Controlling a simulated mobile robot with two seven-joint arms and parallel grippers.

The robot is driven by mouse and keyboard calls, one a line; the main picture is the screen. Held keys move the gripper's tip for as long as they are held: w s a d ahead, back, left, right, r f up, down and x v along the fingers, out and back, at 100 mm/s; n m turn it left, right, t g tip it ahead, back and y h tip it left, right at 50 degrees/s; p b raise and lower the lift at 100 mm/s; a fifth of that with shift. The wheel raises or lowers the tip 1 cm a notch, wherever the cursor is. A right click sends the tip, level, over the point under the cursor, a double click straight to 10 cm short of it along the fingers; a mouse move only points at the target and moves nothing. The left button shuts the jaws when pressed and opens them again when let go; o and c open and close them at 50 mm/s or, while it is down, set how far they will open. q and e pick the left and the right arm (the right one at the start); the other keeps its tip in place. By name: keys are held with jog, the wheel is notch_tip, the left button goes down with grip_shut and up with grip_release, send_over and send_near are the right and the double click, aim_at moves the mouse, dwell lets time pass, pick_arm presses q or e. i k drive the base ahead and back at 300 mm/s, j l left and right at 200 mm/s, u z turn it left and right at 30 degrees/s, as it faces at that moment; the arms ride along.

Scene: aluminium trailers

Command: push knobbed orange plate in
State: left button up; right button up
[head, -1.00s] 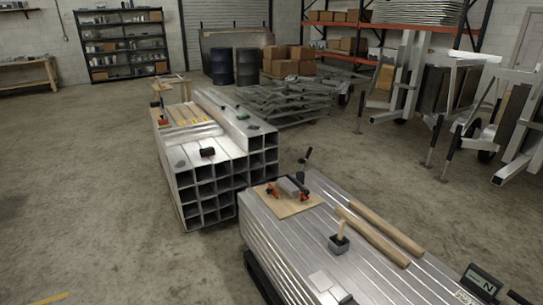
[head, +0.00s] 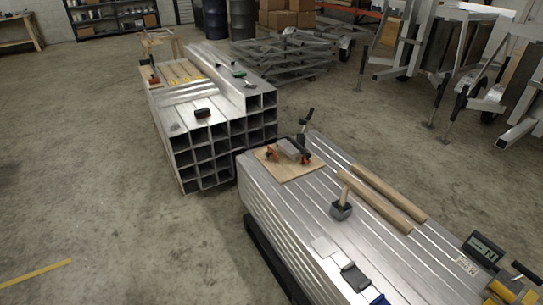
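I cannot make out a knobbed orange plate in the head view. The clearest orange is on small orange-and-black parts (head: 305,157) beside a grey block (head: 291,148). They sit on a light wooden board (head: 289,170) at the far end of the near stack of aluminium tubes (head: 306,199). They are too small to tell whether one has a knob. Neither of my grippers is in view.
On the near stack lie a mallet (head: 342,209), two wooden bars (head: 380,200) and a digital display (head: 484,248). A second tube stack (head: 209,153) stands behind, left. Trailer frames (head: 400,50) stand right.

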aim_at(270, 152)
jog(key=i+j+z, duration=0.45)
jog(key=i+j, duration=0.35)
jog(key=i, duration=0.2)
jog(key=i+j+z, duration=0.45)
jog(key=i+j, duration=0.4)
jog(key=j, duration=0.25)
